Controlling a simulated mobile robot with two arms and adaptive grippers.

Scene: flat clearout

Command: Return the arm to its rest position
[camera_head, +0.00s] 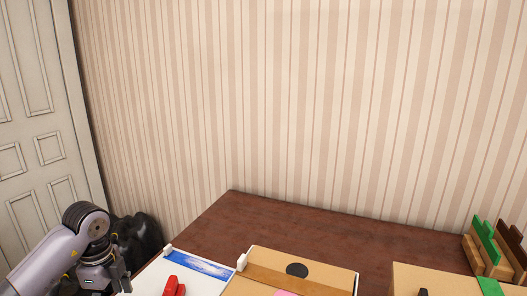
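My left arm comes in at the bottom left. Its dark gripper (122,280) points down beside the left edge of a white box (150,281) with a blue picture on it. I see nothing held in it, but the fingers are small and seen from the side, so I cannot tell whether they are open or shut. My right gripper is not in view.
A brown table (330,230) stands against the striped wall. A cardboard box (300,264) with a black disc and another cardboard box (440,280) sit on it. A wooden rack (488,252) is far right. A black bag (138,236) lies behind my arm, near a door (45,120).

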